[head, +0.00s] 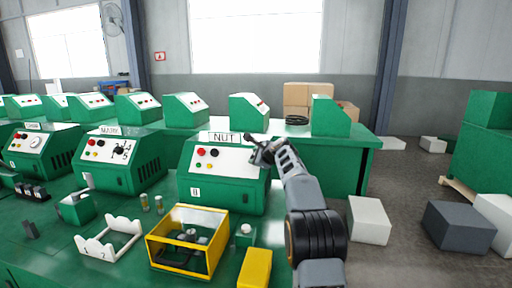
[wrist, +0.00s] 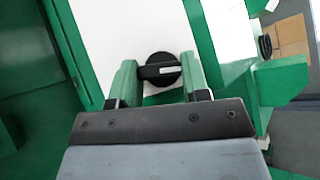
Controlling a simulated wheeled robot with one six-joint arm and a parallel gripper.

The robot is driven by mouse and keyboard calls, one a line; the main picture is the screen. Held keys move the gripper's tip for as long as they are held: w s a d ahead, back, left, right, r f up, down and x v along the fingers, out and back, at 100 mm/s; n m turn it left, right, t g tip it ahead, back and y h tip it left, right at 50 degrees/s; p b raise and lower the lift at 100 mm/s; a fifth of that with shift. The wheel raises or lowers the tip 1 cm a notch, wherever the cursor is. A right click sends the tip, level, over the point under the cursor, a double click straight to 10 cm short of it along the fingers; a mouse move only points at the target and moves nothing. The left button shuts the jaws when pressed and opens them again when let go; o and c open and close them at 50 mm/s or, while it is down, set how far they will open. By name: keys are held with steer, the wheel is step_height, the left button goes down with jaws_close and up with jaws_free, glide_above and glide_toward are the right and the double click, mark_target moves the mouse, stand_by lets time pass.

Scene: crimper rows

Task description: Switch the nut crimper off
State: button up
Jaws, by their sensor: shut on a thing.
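The nut crimper (head: 235,196) is a green box with a white sloped panel and a "NUT" sign (head: 224,138) on top. Its panel has a red button, a dark button and small lamps on the left. My gripper (head: 258,153) is at the panel's right side and hides that part in the head view. In the wrist view, a round black rotary knob (wrist: 160,70) with a white mark sits on the white panel. The knob's bar lies across the picture, its white mark toward the right. My gripper's two fingers (wrist: 158,84) are shut on the knob from both sides.
The mark crimper (head: 121,158) and another labelled crimper stand to the left. A yellow-framed box (head: 187,240), a white holder (head: 108,240) and a yellow block (head: 255,268) lie in front. More green machines stand on the bench behind. Blocks lie on the floor at right.

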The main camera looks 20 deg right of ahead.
steer(key=n+g+p, duration=0.1)
steer(key=p, duration=0.2)
steer(key=shift+r+y, duration=0.3)
steer(key=shift+f+n+g+p, duration=0.15)
steer(key=shift+n+g+p, duration=0.15)
steer(key=shift+n+p, duration=0.2)
steer(key=shift+f, duration=0.2)
steer(key=o, duration=0.9)
steer(key=b+v, duration=0.1)
steer(key=v, duration=1.3)
steer(key=shift+w+d, duration=0.1)
steer(key=shift+n, duration=0.4)
